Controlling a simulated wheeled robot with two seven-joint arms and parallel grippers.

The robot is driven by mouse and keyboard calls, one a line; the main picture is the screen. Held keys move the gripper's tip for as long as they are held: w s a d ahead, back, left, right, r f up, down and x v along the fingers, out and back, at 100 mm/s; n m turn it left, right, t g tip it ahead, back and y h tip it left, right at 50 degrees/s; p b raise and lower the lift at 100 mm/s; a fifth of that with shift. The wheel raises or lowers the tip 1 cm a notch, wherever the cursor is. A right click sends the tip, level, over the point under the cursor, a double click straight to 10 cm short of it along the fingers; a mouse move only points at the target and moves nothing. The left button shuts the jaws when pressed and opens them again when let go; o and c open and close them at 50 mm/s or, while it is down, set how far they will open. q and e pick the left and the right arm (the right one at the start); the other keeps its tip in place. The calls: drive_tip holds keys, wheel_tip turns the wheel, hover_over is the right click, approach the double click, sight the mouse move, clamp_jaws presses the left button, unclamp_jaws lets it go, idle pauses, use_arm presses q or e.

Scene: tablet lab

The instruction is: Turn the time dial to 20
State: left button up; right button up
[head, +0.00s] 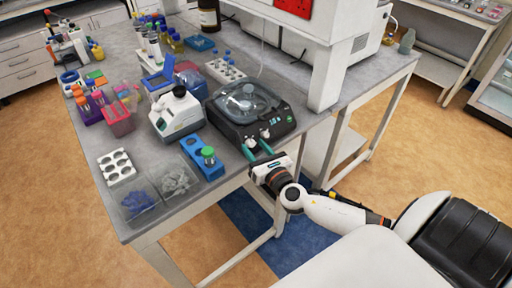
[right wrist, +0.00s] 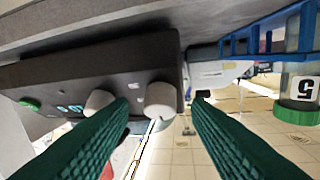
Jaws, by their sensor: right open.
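A black centrifuge-like device (head: 225,118) with a clear lid stands at the table's front edge. Its front panel has two white knobs, a small lit display and a green button. My right gripper (head: 257,148) is open in front of the knobs, its green fingers pointing at the panel. In the right wrist view, which is upside down, one knob (right wrist: 160,98) sits between the fingertips and the other knob (right wrist: 98,102) lies left, partly behind the left finger. Contact with a knob cannot be told. The knob labels and display digits are too small to read. My left gripper is not in view.
A blue rack (head: 205,168) with a green-capped tube stands left of my right gripper; it also shows in the right wrist view (right wrist: 240,44). A white balance-like device (head: 177,115) stands behind it. A white column (head: 333,65) rises right of the device. The floor before the table is clear.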

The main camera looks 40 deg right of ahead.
drive_tip(key=shift+c, duration=0.5)
clamp_jaws()
